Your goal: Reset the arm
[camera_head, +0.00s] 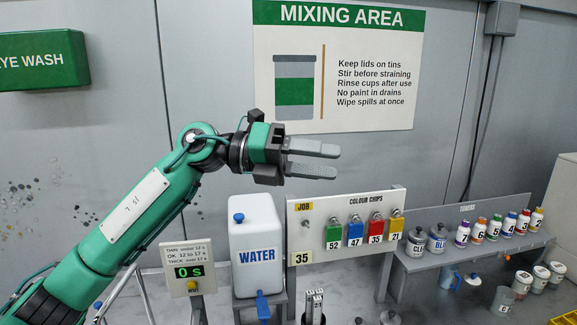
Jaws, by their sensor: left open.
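My left arm (135,215) is green and reaches up from the lower left. My left gripper (332,161) is raised in front of the wall, pointing right, with its two grey fingers apart and nothing between them. It is above the water container and the colour chip board, touching neither. My right gripper does not show.
Below stand a white water container (257,240), a timer (188,271) reading 0 s and a colour chip board (345,230) with several hanging chips. At right, a grey shelf (480,255) holds small bottles and tins; several cups (540,279) stand below. The space around the gripper is clear.

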